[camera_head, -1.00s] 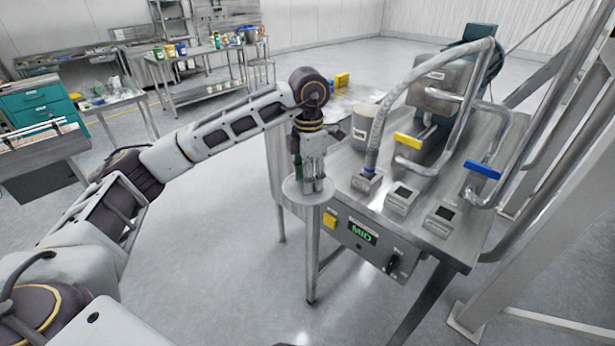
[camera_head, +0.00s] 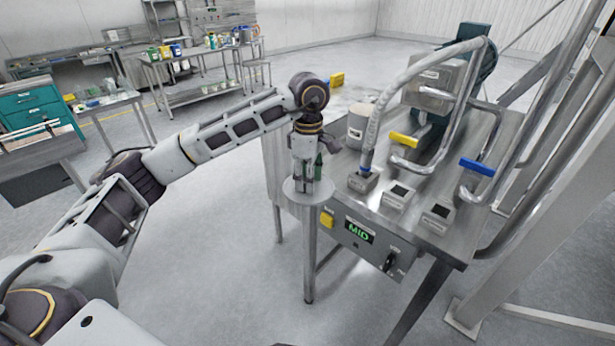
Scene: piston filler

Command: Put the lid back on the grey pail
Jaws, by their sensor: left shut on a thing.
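The grey pail (camera_head: 356,132) stands on the back left part of the steel machine table, beside the hose. It carries a pale label, and its inside is too small to make out. My left gripper (camera_head: 308,186) points down at the table's near left corner and is shut on the round grey lid (camera_head: 291,190). The lid is held about level, in front of and to the left of the pail, apart from it. The gripper hides the lid's middle. My right gripper is not in view.
The hose nozzle (camera_head: 366,170), yellow handle (camera_head: 404,140) and blue handle (camera_head: 477,166) crowd the table to the right of the pail. A control box (camera_head: 359,234) hangs at the table's front.

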